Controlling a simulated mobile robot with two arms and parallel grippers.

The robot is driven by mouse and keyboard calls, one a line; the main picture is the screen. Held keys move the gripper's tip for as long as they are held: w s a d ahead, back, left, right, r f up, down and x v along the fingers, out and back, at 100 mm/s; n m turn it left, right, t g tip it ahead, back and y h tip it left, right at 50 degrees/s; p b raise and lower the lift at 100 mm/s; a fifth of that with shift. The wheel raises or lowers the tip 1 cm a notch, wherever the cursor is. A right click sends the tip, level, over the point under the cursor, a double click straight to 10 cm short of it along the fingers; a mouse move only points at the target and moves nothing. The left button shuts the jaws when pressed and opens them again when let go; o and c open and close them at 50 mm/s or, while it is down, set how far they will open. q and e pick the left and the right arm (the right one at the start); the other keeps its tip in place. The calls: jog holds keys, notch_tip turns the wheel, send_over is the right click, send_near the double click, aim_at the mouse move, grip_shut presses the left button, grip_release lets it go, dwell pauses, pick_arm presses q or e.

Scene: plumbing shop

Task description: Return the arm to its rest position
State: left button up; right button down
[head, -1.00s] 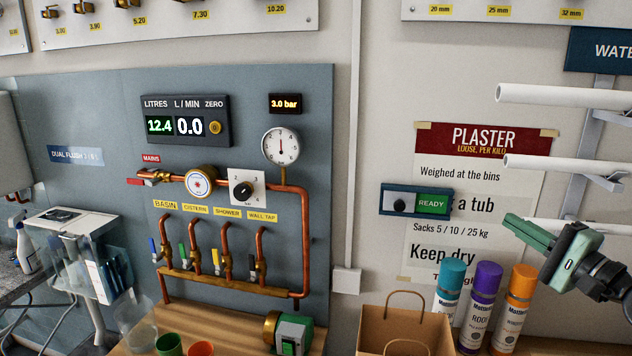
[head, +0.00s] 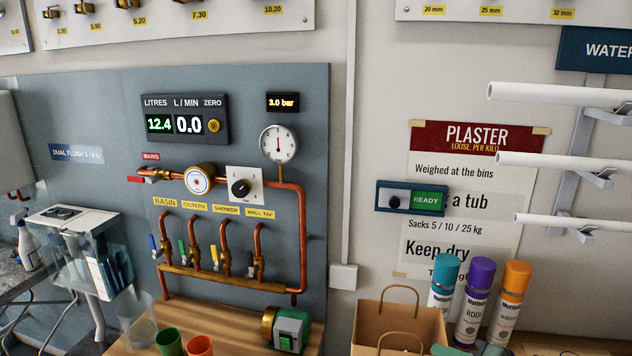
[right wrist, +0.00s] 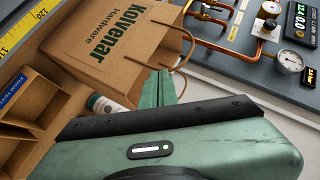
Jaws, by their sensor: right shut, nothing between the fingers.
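My right gripper (right wrist: 164,88) is in the right wrist view, its green fingers together and empty, pointing up the picture beside the handles of a brown paper bag (right wrist: 130,45). In the head view only small green parts of my right gripper (head: 441,350) show at the bottom edge, in front of the bag (head: 425,325) and spray cans. Most of that arm is out of the picture. My left gripper is in neither view.
Teal, purple and orange cans (head: 473,300) stand right of the bag. A plumbing test board (head: 110,120) with copper pipes, gauges and taps is at left. White pipes (head: 560,94) stick out at right. Cups (head: 168,342) and a green-and-brass device (head: 290,330) sit on the wooden bench.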

jog(key=s+a+f+n+g+h, duration=0.35)
jog(key=s+a+f+n, duration=0.2)
jog(key=s+f, duration=0.75)
jog(key=s+f+n+g+h, duration=0.1)
jog(key=s+f+g+h, duration=0.1)
jog(key=s, duration=0.5)
jog(key=s+f+n+g+h, duration=0.1)
jog(key=s+f+n+g, duration=0.1)
jog(key=s, duration=0.6)
notch_tip(320, 180, down, 32)
jog(key=s+g+b, duration=0.2)
jog(key=b, duration=0.4)
pick_arm(q)
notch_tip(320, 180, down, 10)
jog(key=b, duration=0.4)
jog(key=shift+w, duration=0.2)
pick_arm(e)
jog(key=s+d+f, duration=0.2)
jog(key=s+f, duration=0.6)
jog(key=f, duration=0.2)
jog(key=s+d+f, duration=0.2)
jog(key=s+f, duration=0.6)
jog(key=f, duration=0.2)
jog(key=shift+s+g, duration=0.35)
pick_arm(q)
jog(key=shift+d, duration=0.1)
pick_arm(e)
jog(key=shift+n+h, duration=0.25)
